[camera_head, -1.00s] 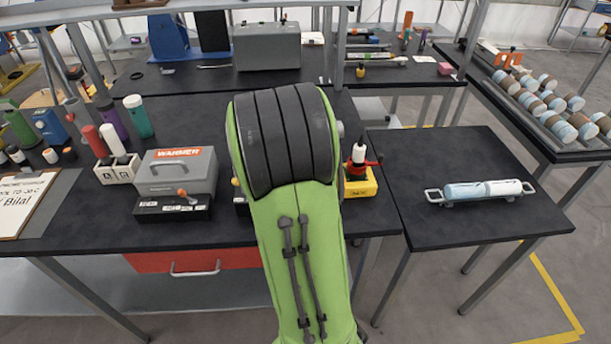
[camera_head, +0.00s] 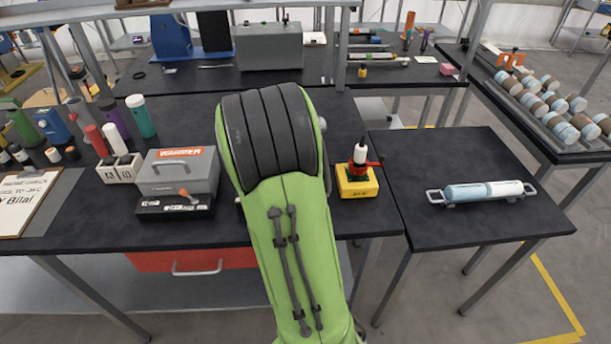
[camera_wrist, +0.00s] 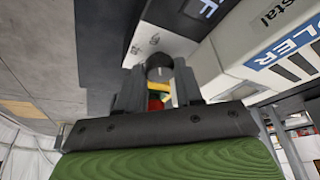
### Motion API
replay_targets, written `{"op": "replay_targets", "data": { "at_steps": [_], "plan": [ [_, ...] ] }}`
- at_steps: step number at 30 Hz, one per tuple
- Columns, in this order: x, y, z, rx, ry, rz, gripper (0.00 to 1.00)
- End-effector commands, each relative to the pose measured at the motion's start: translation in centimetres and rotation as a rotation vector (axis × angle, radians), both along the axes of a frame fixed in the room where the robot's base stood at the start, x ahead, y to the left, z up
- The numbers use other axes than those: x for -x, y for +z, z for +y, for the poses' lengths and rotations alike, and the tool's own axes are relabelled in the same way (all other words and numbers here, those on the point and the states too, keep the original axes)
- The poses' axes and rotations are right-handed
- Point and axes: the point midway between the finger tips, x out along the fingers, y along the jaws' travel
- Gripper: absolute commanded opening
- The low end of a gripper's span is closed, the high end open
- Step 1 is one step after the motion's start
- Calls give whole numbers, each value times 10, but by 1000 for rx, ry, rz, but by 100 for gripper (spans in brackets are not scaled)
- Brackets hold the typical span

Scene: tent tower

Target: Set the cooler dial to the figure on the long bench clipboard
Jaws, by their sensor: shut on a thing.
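In the wrist view the cooler (camera_wrist: 250,68) is a pale box with a blue label ending in "LER", at the right. A light panel (camera_wrist: 150,42) adjoins it, with a letter F on a dark strip. My gripper (camera_wrist: 160,78) is shut on the round dark dial knob (camera_wrist: 160,66) at this panel. The knob's pointer and the figure it points to cannot be read. In the head view my green arm hides the gripper and the cooler. The clipboard (camera_head: 22,212) lies at the left end of the bench, partly cut off, its figure too small to read surely.
A grey warmer box (camera_head: 180,172) with its own dial stands left of my arm. A yellow box (camera_head: 357,183) with a red and white top stands right of it.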

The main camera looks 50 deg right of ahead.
Motion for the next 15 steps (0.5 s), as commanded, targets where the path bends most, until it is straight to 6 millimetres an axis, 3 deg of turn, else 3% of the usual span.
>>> {"op": "replay_targets", "data": {
  "at_steps": [2,3,4,12,15],
  "plan": [
    [1,-1,0,-3,-1,2,5],
    [1,-1,0,-3,-1,2,40],
    [1,-1,0,-3,-1,2,44],
    [0,0,0,-1,1,1,46],
    [-1,9,4,0,3,-1,46]
  ]
}}
